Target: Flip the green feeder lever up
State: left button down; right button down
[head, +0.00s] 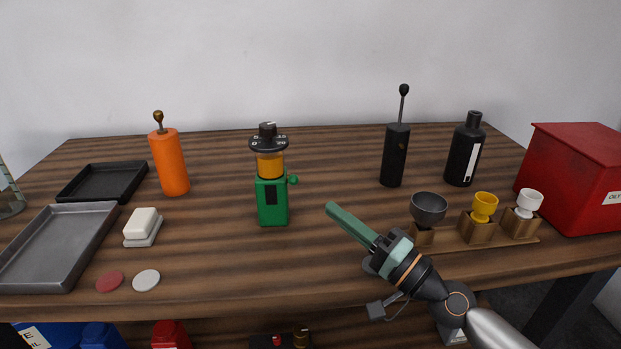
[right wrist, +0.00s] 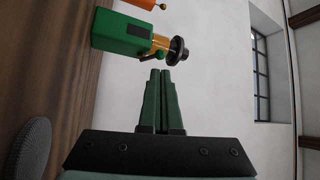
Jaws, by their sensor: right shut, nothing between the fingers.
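The green feeder (head: 272,202) stands upright mid-table, with a green body, an amber section and a dark dial on top. Its green lever (head: 293,180) shows as a short arm with a round knob on the right side, near the top of the body. In the right wrist view the feeder (right wrist: 122,34) appears on its side, with the lever (right wrist: 157,56) just beyond my fingertips. My right gripper (head: 331,207) is shut and empty, to the right of the feeder and apart from it. Its green fingers (right wrist: 160,72) lie together. My left gripper is out of view.
An orange dispenser (head: 169,163) stands left; a black dispenser (head: 395,156) and black bottle (head: 464,152) stand back right. A wooden rack (head: 453,244) with cups is close to my right arm. A red box (head: 567,177) is far right. Trays (head: 62,245) are left.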

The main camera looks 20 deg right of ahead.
aim_at(293, 179)
jog(key=p+x, duration=0.2)
jog(key=x, duration=0.4)
jog(key=shift+w+a+p, duration=0.2)
jog(key=shift+w+p, duration=0.15)
jog(key=shift+p, duration=0.05)
jog(key=shift+r, duration=0.1)
